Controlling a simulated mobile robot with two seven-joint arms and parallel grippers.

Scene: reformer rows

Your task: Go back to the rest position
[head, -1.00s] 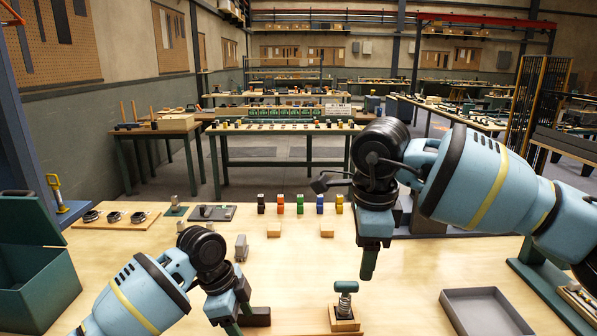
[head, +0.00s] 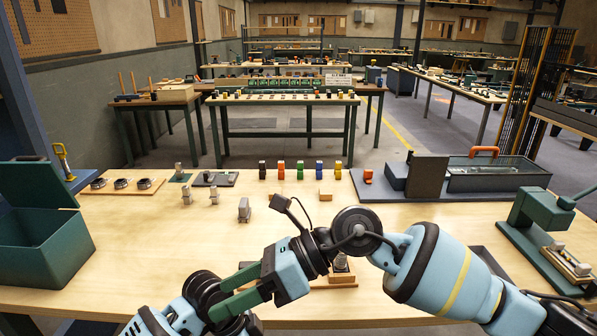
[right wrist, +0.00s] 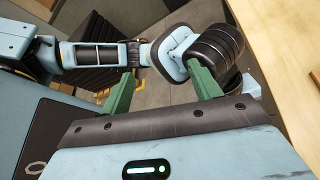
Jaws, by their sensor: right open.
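My right gripper (head: 222,292) is low in the head view, left of centre, pointing left, with its green fingers apart and nothing between them. The right wrist view shows the same open gripper (right wrist: 160,84), with light blue and black arm parts beyond the fingers. My left arm comes in at the bottom left of the head view, its black wrist close to the right fingertips. The left gripper itself cannot be made out; it is hidden or below the frame.
A wooden workbench (head: 140,235) lies below the arms. A green open bin (head: 45,255) stands at left. Small coloured blocks (head: 300,170) line the back edge. A spring part (head: 341,263) is partly hidden behind my right arm. A green press (head: 545,212) stands at right.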

